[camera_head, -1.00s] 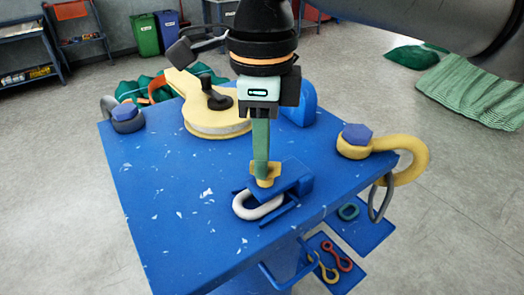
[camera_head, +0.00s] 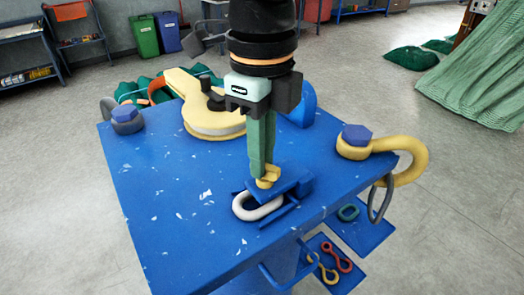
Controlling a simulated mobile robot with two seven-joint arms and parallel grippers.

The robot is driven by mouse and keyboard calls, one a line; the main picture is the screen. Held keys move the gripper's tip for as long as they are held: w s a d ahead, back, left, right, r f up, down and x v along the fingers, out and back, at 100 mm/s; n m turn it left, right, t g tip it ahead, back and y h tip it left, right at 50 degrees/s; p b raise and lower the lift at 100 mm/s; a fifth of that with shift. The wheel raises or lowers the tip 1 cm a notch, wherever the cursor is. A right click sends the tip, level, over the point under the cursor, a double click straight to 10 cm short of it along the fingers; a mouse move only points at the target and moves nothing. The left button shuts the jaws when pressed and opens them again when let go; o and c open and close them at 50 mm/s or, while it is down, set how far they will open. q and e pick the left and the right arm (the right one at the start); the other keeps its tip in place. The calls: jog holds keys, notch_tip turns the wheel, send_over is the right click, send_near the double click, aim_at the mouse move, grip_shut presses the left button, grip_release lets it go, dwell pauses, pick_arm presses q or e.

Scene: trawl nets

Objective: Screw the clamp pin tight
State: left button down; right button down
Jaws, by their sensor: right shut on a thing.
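The yellow clamp pin (camera_head: 267,182) sits upright on the blue clamp (camera_head: 294,188) near the front of the blue table. My right gripper (camera_head: 264,170) comes down from above, and its green fingers are shut on the pin's yellow head. The fingers partly hide the head, and the pin's lower end is hidden by the clamp. A pale oval link (camera_head: 256,207) lies in the clamp, just below and left of the pin. My left gripper is out of view.
The blue table (camera_head: 170,210) has free room on its left side. A yellow pulley block (camera_head: 205,110) lies behind my gripper. A yellow hook (camera_head: 408,155) with a blue bolt (camera_head: 356,135) sits at the right corner. Shackles lie on a lower shelf (camera_head: 335,272).

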jog(key=shift+w+r, duration=0.15)
jog(key=shift+r, duration=0.1)
jog(key=c, duration=1.2)
grip_release()
jog(key=shift+c, duration=0.2)
jog(key=o, duration=0.3)
jog(key=shift+f, duration=0.2)
jog(key=shift+o, duration=0.2)
jog(key=shift+r, duration=0.15)
notch_tip(320, 180, up, 12)
jog(key=shift+r, duration=0.15)
